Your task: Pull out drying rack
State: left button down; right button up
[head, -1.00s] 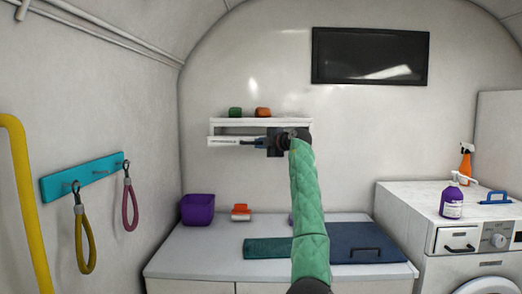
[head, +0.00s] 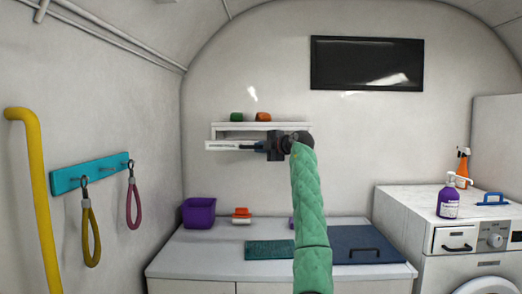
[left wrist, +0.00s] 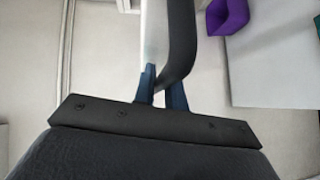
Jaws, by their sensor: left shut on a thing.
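The drying rack (head: 222,145) is a white pull-out unit under a white wall shelf on the back wall. Its front panel stands a little forward of the shelf. My left gripper (head: 254,147) is at the panel, its arm in a green quilted sleeve. In the left wrist view, the dark blue fingers of my left gripper (left wrist: 163,90) are shut on the rack's dark curved handle (left wrist: 180,45), beside the white panel (left wrist: 154,35). Part of the rack is hidden behind the gripper. My right gripper is not in view.
The shelf (head: 262,126) bears a green and an orange item. The space before the rack looks clear.

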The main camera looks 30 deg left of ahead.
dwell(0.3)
pick_arm(q)
jog(key=c, duration=1.5)
grip_release()
jog(key=shift+a, duration=0.15)
jog(key=shift+o, duration=0.2)
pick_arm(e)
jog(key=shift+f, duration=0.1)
pick_arm(q)
jog(key=shift+s+d, duration=0.1)
jog(key=shift+d, duration=0.25)
jog(key=b+v, duration=0.2)
jog(key=v, duration=0.5)
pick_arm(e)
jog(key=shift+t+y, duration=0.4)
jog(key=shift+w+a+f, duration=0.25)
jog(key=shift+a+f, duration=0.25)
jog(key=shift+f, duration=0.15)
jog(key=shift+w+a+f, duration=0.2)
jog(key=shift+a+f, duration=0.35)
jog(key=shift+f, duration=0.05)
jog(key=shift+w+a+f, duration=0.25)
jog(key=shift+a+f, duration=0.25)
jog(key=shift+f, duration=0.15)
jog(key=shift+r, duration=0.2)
pick_arm(q)
jog(key=shift+f, duration=0.15)
